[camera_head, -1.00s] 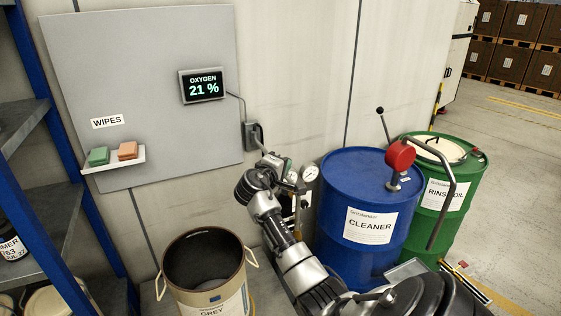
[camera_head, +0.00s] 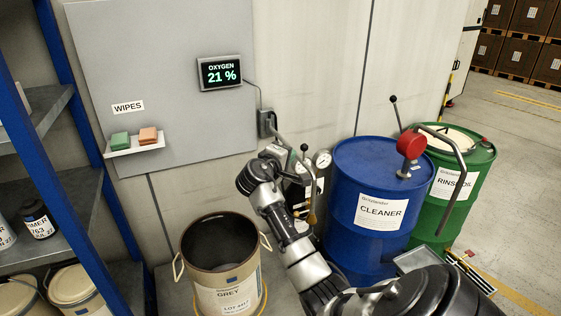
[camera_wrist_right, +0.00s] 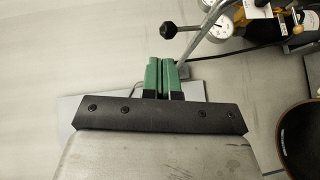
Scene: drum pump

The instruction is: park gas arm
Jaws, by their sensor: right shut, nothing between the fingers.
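A thin grey rod with a black ball knob (camera_head: 304,147) rises beside the gas cylinder's round gauge (camera_head: 322,158) at the wall. I take this rod to be the gas arm. In the right wrist view the black knob (camera_wrist_right: 168,31) and its bent grey rod (camera_wrist_right: 205,42) lie just beyond the fingertips. My right gripper (camera_wrist_right: 163,66) has green fingers and is shut and empty, apart from the knob in the picture. In the head view my right wrist covers part of the cylinder, and the fingers are hard to make out. My left gripper is not in view.
An open grey-paint drum (camera_head: 222,255) stands left of my right arm. A blue cleaner drum (camera_head: 365,240) with a red-headed pump (camera_head: 411,145) and a green drum (camera_head: 465,215) stand right. A wipes shelf (camera_head: 135,147) and blue-posted rack (camera_head: 75,130) are left.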

